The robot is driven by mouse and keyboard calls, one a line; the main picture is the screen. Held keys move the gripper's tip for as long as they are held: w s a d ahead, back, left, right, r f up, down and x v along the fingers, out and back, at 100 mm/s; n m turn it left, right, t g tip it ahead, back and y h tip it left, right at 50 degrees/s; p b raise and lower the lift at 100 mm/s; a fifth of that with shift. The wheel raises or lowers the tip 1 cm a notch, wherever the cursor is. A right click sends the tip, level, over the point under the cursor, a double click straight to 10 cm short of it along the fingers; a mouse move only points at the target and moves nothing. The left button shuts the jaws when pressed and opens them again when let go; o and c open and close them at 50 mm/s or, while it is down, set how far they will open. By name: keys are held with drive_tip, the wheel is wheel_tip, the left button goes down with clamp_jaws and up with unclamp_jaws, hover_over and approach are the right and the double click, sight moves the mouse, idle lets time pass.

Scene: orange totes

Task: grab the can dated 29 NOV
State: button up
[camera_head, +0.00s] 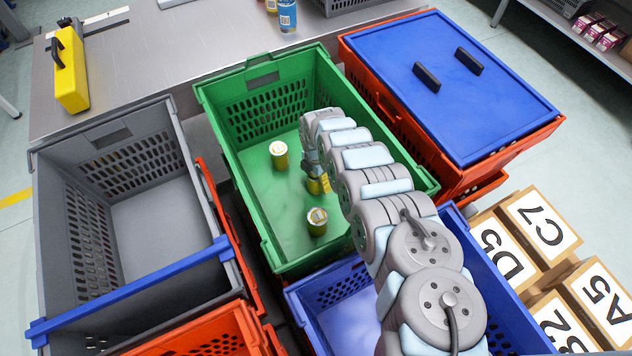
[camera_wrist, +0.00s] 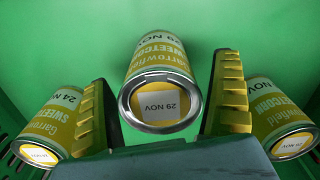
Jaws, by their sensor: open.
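Three yellow-green cans are in the green tote (camera_head: 262,205). In the wrist view, the can dated 29 NOV (camera_wrist: 158,100) is in the middle, its labelled end facing me. My gripper (camera_wrist: 168,112) is open, with one finger on each side of this can. I cannot tell whether the fingers touch it. In the head view, my arm partly hides the middle can (camera_head: 317,185); the other two are the far can (camera_head: 279,155) and near can (camera_head: 317,221).
A grey tote (camera_head: 170,120) with a blue bar is at the left. A blue-lidded orange tote (camera_head: 450,80) is at the right, and a blue tote (camera_head: 345,290) is in front. The green tote's walls surround the cans, with bare floor between them.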

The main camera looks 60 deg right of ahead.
drive_tip(key=shift+f, duration=0.6)
drive_tip(key=shift+r, duration=0.1)
drive_tip(key=c, duration=1.4)
drive_tip(key=shift+o, duration=0.2)
